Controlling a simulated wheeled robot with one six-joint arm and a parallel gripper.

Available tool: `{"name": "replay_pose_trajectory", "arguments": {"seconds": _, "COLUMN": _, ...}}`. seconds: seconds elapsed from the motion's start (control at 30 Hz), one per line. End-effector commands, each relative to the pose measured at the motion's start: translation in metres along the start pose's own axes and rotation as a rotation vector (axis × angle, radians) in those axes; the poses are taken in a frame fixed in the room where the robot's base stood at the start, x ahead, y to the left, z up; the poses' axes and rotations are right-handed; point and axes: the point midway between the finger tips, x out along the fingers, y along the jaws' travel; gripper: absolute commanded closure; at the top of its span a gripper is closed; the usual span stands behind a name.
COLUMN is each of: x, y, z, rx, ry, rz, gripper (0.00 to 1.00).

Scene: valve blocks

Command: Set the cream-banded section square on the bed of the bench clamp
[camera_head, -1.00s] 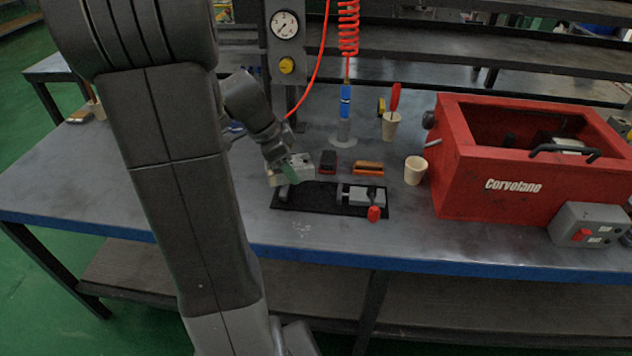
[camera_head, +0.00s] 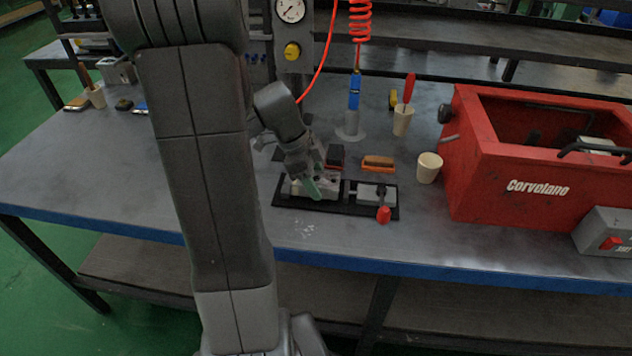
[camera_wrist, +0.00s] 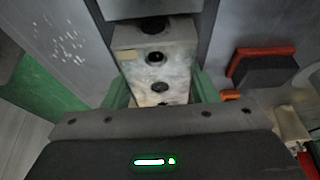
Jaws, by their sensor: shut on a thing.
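The pale grey metal section (camera_wrist: 155,60) is between my gripper's green fingers (camera_wrist: 158,92) in the wrist view. Dark round ports run along its face, and a small cream patch shows near its far left edge. In the head view the section (camera_head: 328,184) is partly hidden by my gripper (camera_head: 314,188), which is shut on it and tilted down. The bench clamp (camera_head: 340,206) has a black base, grey jaw and red handle (camera_head: 384,215). The section is low over the left part of its bed; I cannot tell whether it touches.
A black-and-red block (camera_head: 335,156) and an orange-brown brush-like piece (camera_head: 378,163) lie behind the clamp. A cream cup (camera_head: 428,167) and red toolbox (camera_head: 540,165) stand to the right.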

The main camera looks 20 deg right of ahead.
Motion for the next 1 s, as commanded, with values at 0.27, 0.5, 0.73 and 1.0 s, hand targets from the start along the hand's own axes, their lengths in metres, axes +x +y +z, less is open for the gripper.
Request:
{"name": "replay_pose_trajectory", "arguments": {"seconds": 0.27, "x": 0.005, "y": -0.001, "z": 0.002, "rx": -0.001, "ry": 0.0, "rz": -0.002, "gripper": 0.85}}
{"name": "replay_pose_trajectory", "arguments": {"seconds": 0.5, "x": 0.008, "y": 0.0, "z": 0.004, "rx": -0.001, "ry": 0.0, "rz": -0.002, "gripper": 0.32}}
{"name": "replay_pose_trajectory", "arguments": {"seconds": 0.73, "x": 0.008, "y": 0.0, "z": 0.003, "rx": -0.001, "ry": 0.0, "rz": -0.002, "gripper": 0.26}}
{"name": "replay_pose_trajectory", "arguments": {"seconds": 1.0, "x": -0.006, "y": -0.001, "z": 0.003, "rx": -0.001, "ry": -0.001, "rz": -0.006, "gripper": 0.26}}
